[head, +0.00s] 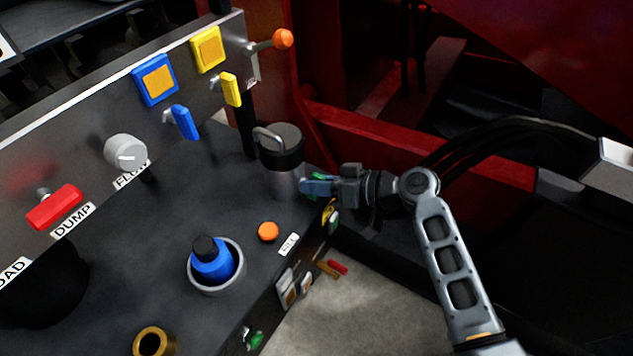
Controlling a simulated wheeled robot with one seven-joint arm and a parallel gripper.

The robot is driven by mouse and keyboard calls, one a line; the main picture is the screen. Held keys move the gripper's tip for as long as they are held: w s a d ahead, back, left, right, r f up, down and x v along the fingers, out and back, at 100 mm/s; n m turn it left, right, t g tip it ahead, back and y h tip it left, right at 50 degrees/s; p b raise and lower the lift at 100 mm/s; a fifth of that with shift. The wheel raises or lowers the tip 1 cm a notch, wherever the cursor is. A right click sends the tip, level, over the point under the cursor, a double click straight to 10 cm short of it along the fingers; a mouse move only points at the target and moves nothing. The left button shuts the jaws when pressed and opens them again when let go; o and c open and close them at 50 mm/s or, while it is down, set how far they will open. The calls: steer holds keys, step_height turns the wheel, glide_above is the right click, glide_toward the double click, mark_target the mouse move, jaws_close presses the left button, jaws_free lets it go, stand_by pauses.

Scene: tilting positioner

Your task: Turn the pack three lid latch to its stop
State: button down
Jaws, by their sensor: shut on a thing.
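My gripper (316,186) reaches in from the right, beside the foot of a grey metal flask at the bench's far right corner. It is shut on a small green part (319,176), mostly hidden by the fingers. I cannot tell for sure that this is the pack three lid latch, or how far it is turned. Below the gripper, on the bench's right side face, a yellow handle (328,213) and another green part (334,222) show. No readable label marks pack three.
The flask (284,180) with a dark lid stands close to my gripper. An orange knob (268,232) and a blue bottle (212,262) in a grey cup are on the bench. A red-handled part (337,267) sticks out lower down. Red framework (430,150) stands behind; floor (350,320) is clear.

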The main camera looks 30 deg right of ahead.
steer(key=m+y, duration=0.1)
steer(key=m, duration=0.1)
steer(key=m+y, duration=0.2)
steer(key=shift+w+d+f+m, duration=0.1)
steer(key=shift+d+m, duration=0.1)
steer(key=shift+m, duration=0.2)
steer(key=m+y, duration=0.1)
steer(key=m, duration=0.1)
steer(key=m+y, duration=0.1)
steer(key=m, duration=0.2)
steer(key=shift+f, duration=0.2)
stand_by(0.4)
steer(key=c, duration=1.1)
jaws_free()
steer(key=p+v, duration=0.1)
steer(key=v, duration=0.6)
steer(key=shift+s+d, duration=0.3)
steer(key=shift+f, duration=0.2)
